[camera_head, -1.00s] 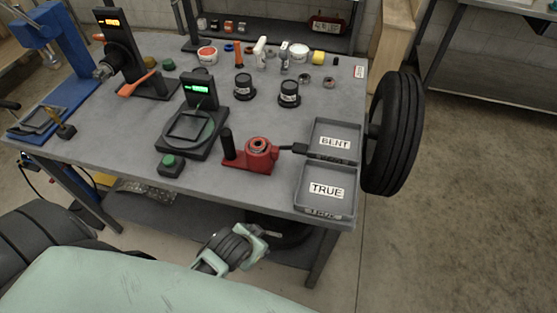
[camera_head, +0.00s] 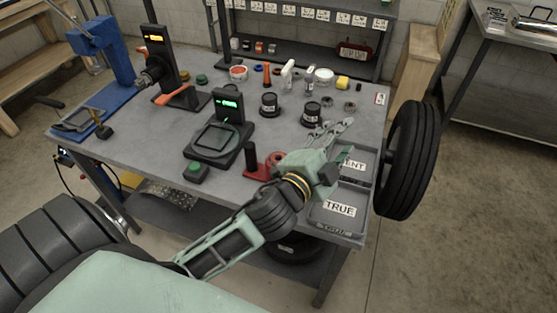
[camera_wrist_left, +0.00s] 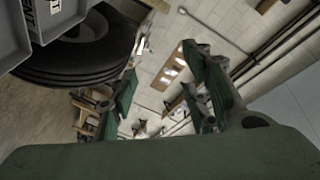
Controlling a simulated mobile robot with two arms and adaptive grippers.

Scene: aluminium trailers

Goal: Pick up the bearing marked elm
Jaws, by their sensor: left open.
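Two small grey bearing rings lie on the bench top: one ring (camera_head: 328,106) and another ring (camera_head: 350,106), at the back right. I cannot read a mark on either, so I cannot tell which is elm. My left gripper (camera_head: 333,131) reaches over the bench in front of the rings, open. In the wrist view its green-padded fingers (camera_wrist_left: 165,85) stand apart with nothing between them. My right gripper is not in view.
Two black labelled pots (camera_head: 270,105) (camera_head: 311,114) stand left of the rings. The BENT tray (camera_head: 362,181) is partly covered by my gripper; the TRUE tray (camera_head: 327,226) lies nearer. A tyre (camera_head: 408,160) stands at the right bench edge. A scale (camera_head: 220,140) is left.

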